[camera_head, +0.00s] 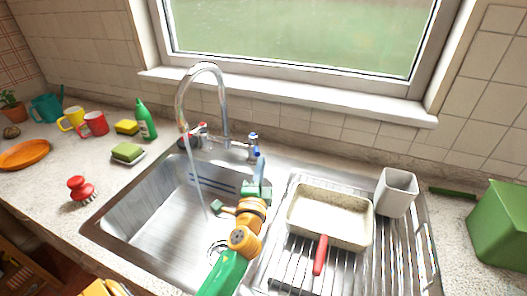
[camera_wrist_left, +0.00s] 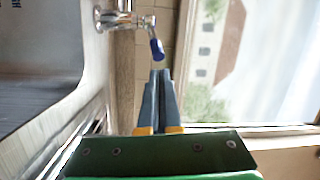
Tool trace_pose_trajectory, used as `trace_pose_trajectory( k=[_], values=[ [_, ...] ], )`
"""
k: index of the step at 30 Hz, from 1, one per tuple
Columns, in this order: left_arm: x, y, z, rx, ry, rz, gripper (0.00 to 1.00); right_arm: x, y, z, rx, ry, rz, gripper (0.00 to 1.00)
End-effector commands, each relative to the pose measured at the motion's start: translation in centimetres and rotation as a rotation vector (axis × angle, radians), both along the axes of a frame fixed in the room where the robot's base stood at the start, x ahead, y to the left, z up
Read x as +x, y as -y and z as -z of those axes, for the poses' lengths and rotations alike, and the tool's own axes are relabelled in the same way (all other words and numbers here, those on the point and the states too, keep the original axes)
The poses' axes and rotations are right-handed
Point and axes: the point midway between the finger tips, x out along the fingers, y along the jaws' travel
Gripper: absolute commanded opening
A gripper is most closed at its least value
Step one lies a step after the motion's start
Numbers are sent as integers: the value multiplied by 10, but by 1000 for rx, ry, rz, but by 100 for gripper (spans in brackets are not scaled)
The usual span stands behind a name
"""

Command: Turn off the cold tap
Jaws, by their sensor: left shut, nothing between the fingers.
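The cold tap (camera_head: 253,146) has a blue-marked handle and stands behind the sink, right of the tall curved spout (camera_head: 203,70). In the left wrist view the cold tap's blue lever (camera_wrist_left: 157,48) shows just beyond my fingertips. A stream of water (camera_head: 196,175) runs from the spout into the steel basin (camera_head: 135,214). My left gripper (camera_head: 261,165) is shut and empty, just in front of and below the cold tap. In the left wrist view the closed fingers (camera_wrist_left: 161,76) point toward the lever, with a small gap seeming to remain. My right gripper is out of view.
The red-marked hot tap (camera_head: 203,130) stands left of the cold one. A cream pan (camera_head: 330,217) with a red handle and a white cup (camera_head: 396,192) stand on the drainboard. A green bottle (camera_head: 146,120) and sponges (camera_head: 127,153) lie left. The window sill (camera_head: 290,97) is behind.

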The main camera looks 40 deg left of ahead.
Motion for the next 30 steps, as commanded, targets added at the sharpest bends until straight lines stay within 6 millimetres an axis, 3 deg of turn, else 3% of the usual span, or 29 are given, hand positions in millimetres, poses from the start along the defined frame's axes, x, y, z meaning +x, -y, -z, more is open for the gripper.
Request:
trace_pose_trajectory(
  k=[4, 10, 23, 30],
  values=[
    [24, -12, -3, 0, 1, 0, 0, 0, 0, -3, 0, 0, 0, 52],
    [39, -19, -3, 0, 0, 1, 0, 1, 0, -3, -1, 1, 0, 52],
    [39, -21, -3, 0, -1, 7, 0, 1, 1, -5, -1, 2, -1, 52],
    [30, -29, -5, 5, -5, 99, 0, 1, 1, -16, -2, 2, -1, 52]
  ],
)
